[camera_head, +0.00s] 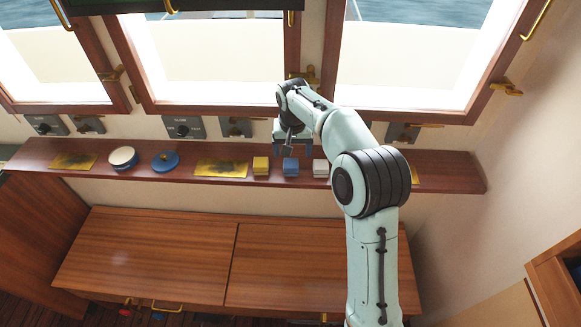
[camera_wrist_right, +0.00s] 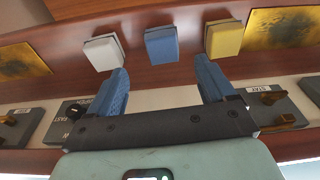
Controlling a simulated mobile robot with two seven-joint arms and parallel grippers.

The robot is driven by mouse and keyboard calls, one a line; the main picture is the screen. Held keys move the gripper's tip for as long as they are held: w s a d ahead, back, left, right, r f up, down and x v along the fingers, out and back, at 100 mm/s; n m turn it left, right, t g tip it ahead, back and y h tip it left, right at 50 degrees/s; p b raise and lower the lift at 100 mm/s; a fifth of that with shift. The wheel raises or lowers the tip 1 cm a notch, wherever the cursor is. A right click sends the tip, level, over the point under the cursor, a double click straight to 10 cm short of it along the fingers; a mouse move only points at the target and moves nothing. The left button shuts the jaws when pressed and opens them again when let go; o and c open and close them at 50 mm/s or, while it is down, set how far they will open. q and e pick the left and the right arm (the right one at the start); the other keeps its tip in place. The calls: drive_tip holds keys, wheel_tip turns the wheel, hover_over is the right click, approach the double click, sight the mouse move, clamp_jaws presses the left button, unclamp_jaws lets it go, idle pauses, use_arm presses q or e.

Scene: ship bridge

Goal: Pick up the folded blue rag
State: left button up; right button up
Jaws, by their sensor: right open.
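The folded blue rag (camera_head: 290,168) is a small block-shaped bundle on the wooden shelf (camera_head: 440,180) under the windows. It sits between a yellow folded rag (camera_head: 261,166) and a white one (camera_head: 321,168). In the right wrist view the blue rag (camera_wrist_right: 162,44) shows ahead of the gap between my fingers, apart from them. My right gripper (camera_head: 290,147) is open and empty, just behind the blue rag on the window side. Its two blue fingers also show in the right wrist view (camera_wrist_right: 163,78). My left gripper is out of view.
The yellow rag (camera_wrist_right: 224,38) and white rag (camera_wrist_right: 104,52) stand close on either side. A brass plate (camera_head: 221,169), a blue lid-like disc (camera_head: 166,162) and a round white-topped tin (camera_head: 123,158) lie farther left. Switch boxes (camera_head: 184,127) line the wall behind the shelf.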

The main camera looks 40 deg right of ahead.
sight(291, 163)
drive_tip(key=f, duration=0.1)
drive_tip(key=w+f, duration=0.1)
drive_tip(key=f, duration=0.1)
drive_tip(key=shift+d, duration=0.1)
wheel_tip(291, 163, down, 4)
drive_tip(key=shift+f, duration=0.15)
drive_tip(key=shift+w+d+f, duration=0.1)
drive_tip(key=shift+w+f, duration=0.05)
drive_tip(key=shift+f, duration=0.25)
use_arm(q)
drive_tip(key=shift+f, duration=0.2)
use_arm(e)
drive_tip(key=c, duration=1.1)
drive_tip(key=shift+o, duration=0.2)
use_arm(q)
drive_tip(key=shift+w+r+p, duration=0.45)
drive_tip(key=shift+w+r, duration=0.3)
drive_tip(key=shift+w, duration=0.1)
use_arm(e)
wheel_tip(291, 163, up, 10)
drive_tip(key=shift+r, duration=0.1)
